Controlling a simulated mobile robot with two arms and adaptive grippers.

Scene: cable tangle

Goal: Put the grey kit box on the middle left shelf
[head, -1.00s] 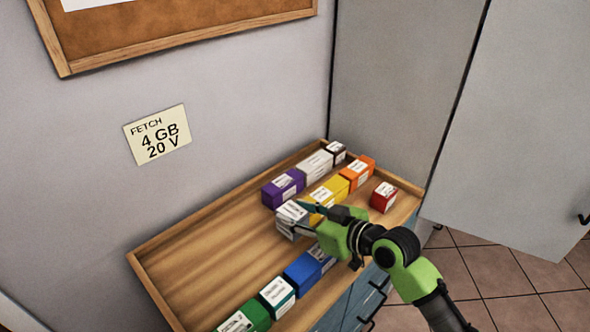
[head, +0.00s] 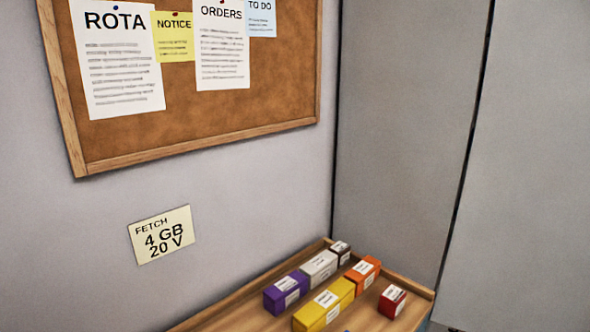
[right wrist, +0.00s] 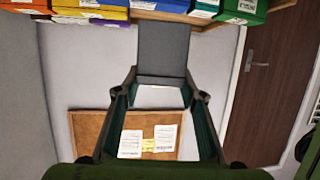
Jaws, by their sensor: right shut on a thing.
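The grey kit box (right wrist: 163,52) shows in the right wrist view as a plain dark grey block, with a pale strip at its near end. My right gripper (right wrist: 162,84) is shut on that near end, one finger on each side. The box hides part of the wall behind it. Neither gripper shows in the head view, and my left gripper is in no frame. The middle left shelf is not in view.
A wooden tray-like top (head: 262,300) holds several coloured boxes, among them a purple box (head: 283,295), a yellow box (head: 325,306) and a red box (head: 391,303). A corkboard (head: 190,110) and a note (head: 161,235) are on the wall. A brown door (right wrist: 267,80) shows in the wrist view.

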